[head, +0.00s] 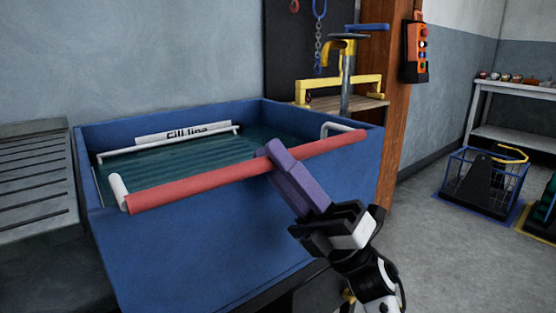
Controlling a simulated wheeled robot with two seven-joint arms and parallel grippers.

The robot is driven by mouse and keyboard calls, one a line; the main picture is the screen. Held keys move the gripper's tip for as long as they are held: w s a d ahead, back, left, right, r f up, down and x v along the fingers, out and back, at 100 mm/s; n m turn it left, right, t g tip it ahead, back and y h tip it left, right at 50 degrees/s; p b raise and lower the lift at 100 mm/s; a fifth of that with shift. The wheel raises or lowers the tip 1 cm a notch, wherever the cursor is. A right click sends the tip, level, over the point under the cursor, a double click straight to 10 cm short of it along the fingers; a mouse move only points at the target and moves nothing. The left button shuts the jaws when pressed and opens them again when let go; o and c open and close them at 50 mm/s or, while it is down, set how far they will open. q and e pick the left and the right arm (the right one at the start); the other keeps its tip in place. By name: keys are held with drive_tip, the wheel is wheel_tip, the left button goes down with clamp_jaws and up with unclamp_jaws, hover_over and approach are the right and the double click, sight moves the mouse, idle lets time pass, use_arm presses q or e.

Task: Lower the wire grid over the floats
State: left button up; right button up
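A blue tank (225,235) holds dark teal water (190,160) with fine parallel lines across it. A red bar (215,182) with a white left end (119,190) runs along the tank's front rim. White rods (165,144) show along the far side; they look like parts of the wire grid's frame, but the mesh is not clear. A purple handle-like piece (295,182) reaches from the red bar towards me. My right gripper (330,222) has its black jaws around its lower end and appears shut on it. I cannot make out any floats. My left gripper is not in view.
A slatted grey bench (32,180) stands left of the tank. A brown post (392,120) with an orange control box (416,50) rises at its right. A wire basket (482,182) sits on the floor at right, beyond open floor.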

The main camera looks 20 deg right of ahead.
drive_tip(key=o, duration=0.4)
drive_tip(key=shift+w+f+h, duration=0.1)
drive_tip(key=shift+f+h, duration=0.2)
drive_tip(key=shift+f, duration=0.05)
drive_tip(key=shift+c, duration=0.2)
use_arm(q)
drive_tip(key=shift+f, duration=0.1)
use_arm(e)
drive_tip(key=shift+r, duration=0.1)
drive_tip(key=shift+r, duration=0.1)
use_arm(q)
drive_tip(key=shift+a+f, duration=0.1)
use_arm(e)
drive_tip(key=v, duration=1)
drive_tip(key=shift+f, duration=0.25)
